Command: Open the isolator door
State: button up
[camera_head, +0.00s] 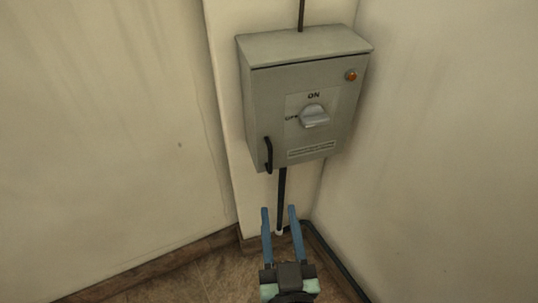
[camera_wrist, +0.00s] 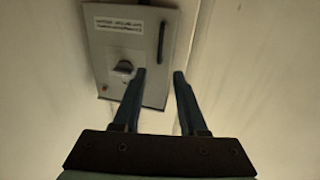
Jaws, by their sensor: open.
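The isolator (camera_head: 258,100) is a grey metal box on the wall column, and its front door is shut. The door carries a grey rotary knob (camera_head: 314,116) between ON and OFF labels, and a black bar handle (camera_head: 268,155) at its lower left. My gripper (camera_head: 279,210) is open and empty, below the box and apart from it. In the wrist view the box appears upside down, with the handle (camera_wrist: 162,41) at its right side and the knob (camera_wrist: 123,67) partly behind a finger. My two blue fingers (camera_wrist: 160,73) overlap the box there.
A small orange lamp (camera_head: 351,76) sits on the door's upper right. A black cable (camera_head: 282,190) runs down from the box. A wall (camera_head: 440,150) stands close on the right, and another wall (camera_head: 100,130) on the left. The space before the door is clear.

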aim_at(271, 159)
jog(key=w, duration=0.4)
jog(key=w+a+p, duration=0.1)
jog(key=w, duration=0.3)
jog(key=w+p, duration=0.1)
jog(key=w, duration=0.3)
jog(key=shift+w+a, duration=0.25)
jog(key=shift+c, duration=0.2)
grip_shut()
dwell(0.9)
